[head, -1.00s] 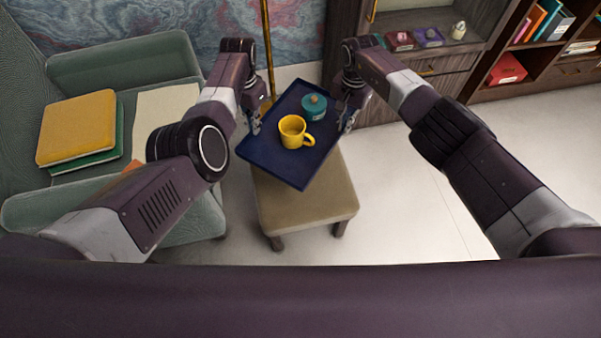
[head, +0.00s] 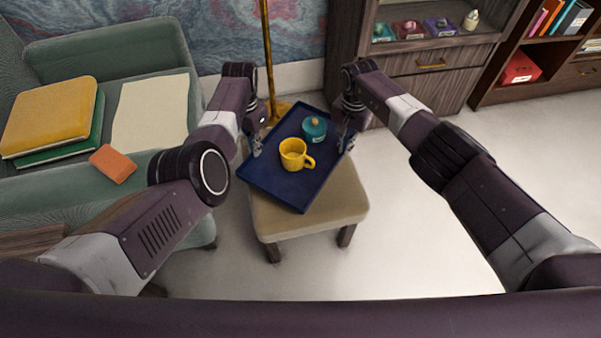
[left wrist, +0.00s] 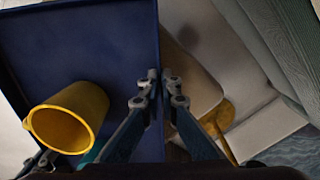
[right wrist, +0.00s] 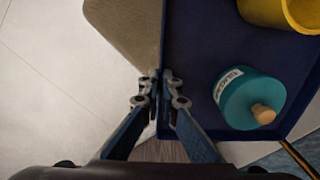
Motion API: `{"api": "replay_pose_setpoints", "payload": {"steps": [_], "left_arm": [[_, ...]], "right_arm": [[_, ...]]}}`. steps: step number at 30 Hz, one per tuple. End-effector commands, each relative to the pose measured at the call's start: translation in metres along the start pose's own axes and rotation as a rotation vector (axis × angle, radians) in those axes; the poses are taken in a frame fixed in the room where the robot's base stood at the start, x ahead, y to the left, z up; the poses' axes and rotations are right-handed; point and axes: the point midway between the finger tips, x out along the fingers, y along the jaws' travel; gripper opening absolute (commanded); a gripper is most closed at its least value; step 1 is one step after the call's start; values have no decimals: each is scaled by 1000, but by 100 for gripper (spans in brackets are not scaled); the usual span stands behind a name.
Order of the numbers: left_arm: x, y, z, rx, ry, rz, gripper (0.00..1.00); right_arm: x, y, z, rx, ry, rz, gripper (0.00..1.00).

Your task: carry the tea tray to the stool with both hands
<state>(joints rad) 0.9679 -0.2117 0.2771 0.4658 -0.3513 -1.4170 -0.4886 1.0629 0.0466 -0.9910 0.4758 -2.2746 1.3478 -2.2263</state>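The dark blue tea tray (head: 272,184) is over the beige stool (head: 318,212), turned askew to it. I cannot tell whether it touches the seat. On it stand a yellow mug (head: 293,155) and a teal lidded pot (head: 314,129) with a wooden knob, both upright. My left gripper (head: 257,147) is shut on the tray's left rim; in the left wrist view the fingers (left wrist: 160,88) straddle the edge. My right gripper (head: 346,140) is shut on the right rim; the right wrist view shows its fingers (right wrist: 160,88) pinching it.
A green armchair (head: 110,50) stands at left with yellow and green books (head: 48,112), a paper sheet and an orange block (head: 112,164). A brass pole (head: 267,60) rises behind the tray. Wooden cabinets (head: 420,80) line the back right. The pale floor at right is clear.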

Motion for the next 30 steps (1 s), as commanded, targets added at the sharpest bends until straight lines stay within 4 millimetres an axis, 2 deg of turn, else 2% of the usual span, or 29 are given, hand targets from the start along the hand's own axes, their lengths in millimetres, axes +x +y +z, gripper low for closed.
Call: {"api": "replay_pose_setpoints", "payload": {"steps": [1,3,19,30], "left_arm": [[10,-2,-1,-1,2,-3,0],[13,-2,-1,-1,2,-3,0],[14,-1,0,-1,1,-3,0],[28,-1,0,-1,1,-3,0]], "right_arm": [[10,0,-1,0,2,0,0],[13,0,-1,0,2,0,0],[14,0,-1,0,2,0,0],[29,0,-1,1,2,1,0]]}}
